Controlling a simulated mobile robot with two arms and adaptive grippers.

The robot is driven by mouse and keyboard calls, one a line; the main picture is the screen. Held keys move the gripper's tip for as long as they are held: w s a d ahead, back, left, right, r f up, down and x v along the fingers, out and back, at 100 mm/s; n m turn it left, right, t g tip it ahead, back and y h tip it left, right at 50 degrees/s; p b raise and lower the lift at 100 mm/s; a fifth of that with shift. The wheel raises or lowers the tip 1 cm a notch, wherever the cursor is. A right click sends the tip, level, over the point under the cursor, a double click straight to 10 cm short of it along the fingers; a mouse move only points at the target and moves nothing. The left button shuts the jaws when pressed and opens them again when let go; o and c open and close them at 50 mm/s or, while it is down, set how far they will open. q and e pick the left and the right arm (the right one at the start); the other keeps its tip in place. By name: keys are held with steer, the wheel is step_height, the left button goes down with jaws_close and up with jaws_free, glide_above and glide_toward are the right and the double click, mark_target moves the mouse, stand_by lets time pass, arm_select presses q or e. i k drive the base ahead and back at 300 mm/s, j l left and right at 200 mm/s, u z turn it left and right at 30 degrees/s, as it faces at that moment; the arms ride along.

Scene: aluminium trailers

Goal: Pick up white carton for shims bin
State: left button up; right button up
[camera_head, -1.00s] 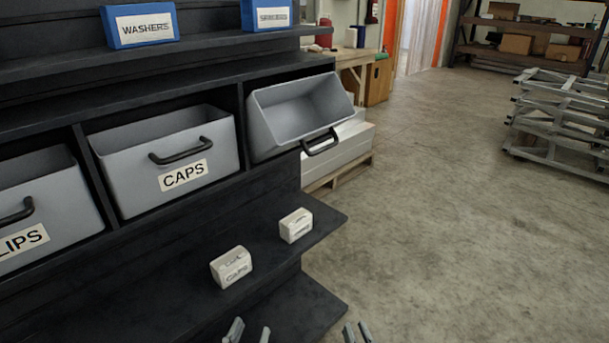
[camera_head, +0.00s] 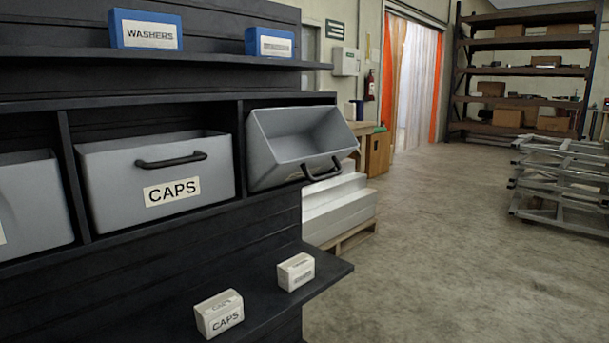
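Two small white cartons stand on the lower black shelf. The left carton (camera_head: 219,313) reads CAPS; the right carton (camera_head: 296,271) has a label too small to read. Above them, a grey bin (camera_head: 292,146) at the right end of the rack is tipped forward, its open top facing out and its black handle low at the front. Neither gripper shows in the view.
A blue WASHERS box (camera_head: 146,30) and another blue box (camera_head: 272,42) stand on the top shelf. White stacked boards (camera_head: 340,206) lie on a pallet behind the rack's right end. Metal frames (camera_head: 560,180) stand at the right. The concrete floor between is clear.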

mark_target(292, 273)
steer(key=i+l+u, duration=0.1)
steer(key=u, duration=0.35)
steer(key=l+u, duration=0.25)
steer(key=u, duration=0.2)
steer(key=i+l+u, duration=0.1)
steer(key=l+u, duration=0.15)
steer(key=u, duration=0.2)
